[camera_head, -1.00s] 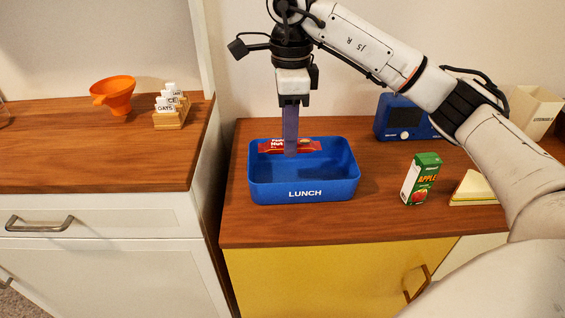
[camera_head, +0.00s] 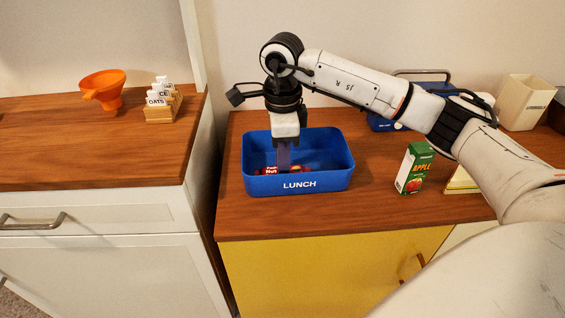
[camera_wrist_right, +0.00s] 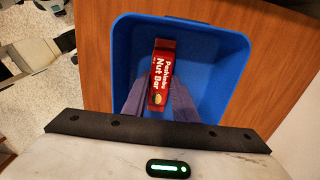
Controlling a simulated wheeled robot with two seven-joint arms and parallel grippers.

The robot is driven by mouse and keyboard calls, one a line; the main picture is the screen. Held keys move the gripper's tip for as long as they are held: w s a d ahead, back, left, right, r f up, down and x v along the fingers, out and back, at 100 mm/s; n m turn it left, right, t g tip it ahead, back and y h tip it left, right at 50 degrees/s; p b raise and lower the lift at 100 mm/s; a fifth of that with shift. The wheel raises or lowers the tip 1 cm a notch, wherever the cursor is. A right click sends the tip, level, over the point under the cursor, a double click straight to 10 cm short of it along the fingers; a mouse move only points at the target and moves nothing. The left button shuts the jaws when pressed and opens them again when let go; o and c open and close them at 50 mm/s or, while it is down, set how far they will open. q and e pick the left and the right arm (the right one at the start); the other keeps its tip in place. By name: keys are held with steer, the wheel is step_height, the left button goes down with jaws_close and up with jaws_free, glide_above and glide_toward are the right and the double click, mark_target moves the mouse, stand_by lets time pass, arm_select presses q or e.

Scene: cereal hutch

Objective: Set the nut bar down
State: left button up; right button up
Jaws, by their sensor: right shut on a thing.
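The nut bar is a red wrapped bar (camera_head: 292,169) low inside the blue lunch box (camera_head: 297,185). It also shows in the right wrist view (camera_wrist_right: 162,75), lying lengthwise with its near end between the fingers. My right gripper (camera_head: 284,162) reaches straight down into the box and is shut on the bar. In the right wrist view its two purplish fingers (camera_wrist_right: 160,104) flank the bar. Whether the bar touches the box floor is hidden by the front wall. My left gripper is not in view.
A green apple juice carton (camera_head: 414,170) and a sandwich (camera_head: 461,181) stand right of the box. A blue appliance (camera_head: 385,121) and a beige bin (camera_head: 526,103) are behind. An orange funnel (camera_head: 104,90) and a card holder (camera_head: 161,108) sit on the left counter. The box is otherwise empty.

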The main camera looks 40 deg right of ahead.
steer(key=shift+f, duration=0.1)
steer(key=o, duration=1)
step_height(320, 180, up, 12)
steer(key=shift+r+p, duration=0.15)
steer(key=shift+p, duration=0.45)
